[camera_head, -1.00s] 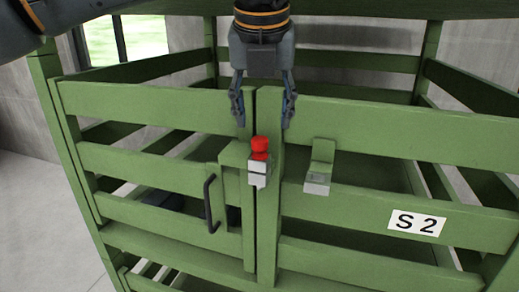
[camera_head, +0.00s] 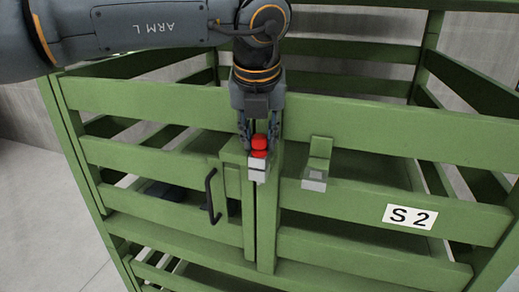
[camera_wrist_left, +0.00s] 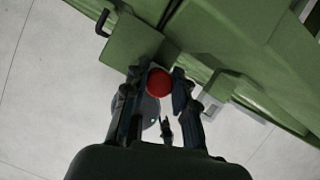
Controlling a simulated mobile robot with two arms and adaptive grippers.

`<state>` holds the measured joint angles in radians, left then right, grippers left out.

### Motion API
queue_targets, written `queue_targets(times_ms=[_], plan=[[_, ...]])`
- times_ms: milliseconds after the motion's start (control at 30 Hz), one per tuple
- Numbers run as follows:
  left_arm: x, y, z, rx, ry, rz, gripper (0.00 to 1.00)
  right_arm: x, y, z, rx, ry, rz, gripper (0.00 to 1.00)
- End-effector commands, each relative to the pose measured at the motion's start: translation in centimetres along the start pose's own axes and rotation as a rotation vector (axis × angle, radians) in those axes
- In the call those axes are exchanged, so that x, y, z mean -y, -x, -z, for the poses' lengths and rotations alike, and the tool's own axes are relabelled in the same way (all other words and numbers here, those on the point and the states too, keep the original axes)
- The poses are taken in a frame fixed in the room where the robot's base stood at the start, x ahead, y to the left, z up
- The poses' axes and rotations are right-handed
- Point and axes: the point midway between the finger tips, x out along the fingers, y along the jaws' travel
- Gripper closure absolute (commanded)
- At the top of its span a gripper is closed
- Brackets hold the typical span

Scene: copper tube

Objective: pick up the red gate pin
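The red gate pin (camera_head: 259,146) stands upright in the metal latch bracket (camera_head: 257,168) at the seam of the green gate. My left gripper (camera_head: 260,142) comes down from above, with one finger on each side of the pin's red head. In the left wrist view the red pin head (camera_wrist_left: 159,82) sits between the two fingertips (camera_wrist_left: 160,78). A gap shows by the right fingertip; whether the left one touches is unclear. My right gripper is not in view.
The green crate's slatted gate (camera_head: 170,168) has a dark handle (camera_head: 212,196) left of the latch. A second metal bracket (camera_head: 315,178) is to the right, above a white "S 2" label (camera_head: 410,217). Pale floor (camera_head: 45,215) is clear at the left.

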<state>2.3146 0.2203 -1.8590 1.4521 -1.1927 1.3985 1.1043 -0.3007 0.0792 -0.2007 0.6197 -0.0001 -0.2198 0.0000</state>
Motion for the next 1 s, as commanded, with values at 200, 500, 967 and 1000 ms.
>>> queue_targets(times_ms=[200, 500, 967, 1000], plan=[[0.0, 0.0, 0.0, 0.000, 0.000, 0.000, 1.00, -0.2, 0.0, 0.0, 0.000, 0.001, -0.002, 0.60], [0.1, 0.5, -0.2, 0.002, 0.000, 0.001, 1.00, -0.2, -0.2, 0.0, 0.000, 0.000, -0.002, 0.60], [0.1, 6.6, -2.8, 0.003, 0.002, 0.002, 1.00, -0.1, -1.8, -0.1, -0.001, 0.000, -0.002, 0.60], [0.1, 7.2, -3.0, 0.002, 0.002, 0.003, 1.00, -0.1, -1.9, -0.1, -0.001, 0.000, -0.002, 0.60]])
